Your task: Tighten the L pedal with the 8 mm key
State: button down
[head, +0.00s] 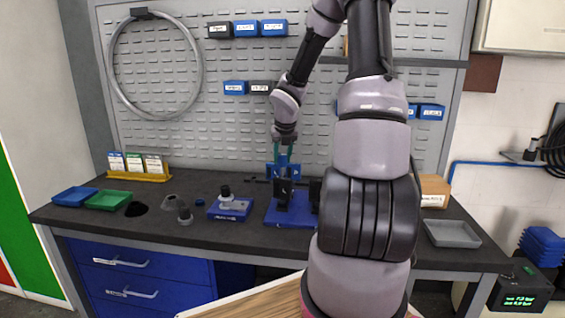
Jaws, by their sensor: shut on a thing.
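My gripper (284,150) points down over the back middle of the workbench. It is small in the head view and looks shut on a thin thing, seemingly the key, whose size I cannot read. Right below it stands a blue upright holder (283,171). In front of the holder is a blue fixture base (288,215) carrying dark upright parts (284,194). The L pedal cannot be told apart among these parts, and my arm hides the fixture's right side. Whether the key touches the holder or the fixture cannot be told.
On the dark bench (240,243), left of the fixture, are a blue block with a grey part (230,207), grey cups, a green tray (109,200) and a blue tray (74,196). A grey tray (452,233) lies at right. A pegboard (230,130) stands behind.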

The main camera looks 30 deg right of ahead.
jog(key=shift+s+f, duration=0.15)
jog(key=shift+f, duration=0.05)
jog(key=shift+d+n+y, duration=0.1)
jog(key=shift+n+y, duration=0.2)
jog(key=shift+n, duration=0.5)
jog(key=shift+n+y, duration=0.5)
jog(key=shift+n, duration=0.7)
jog(key=shift+r, duration=0.7)
jog(key=shift+r, duration=2.55)
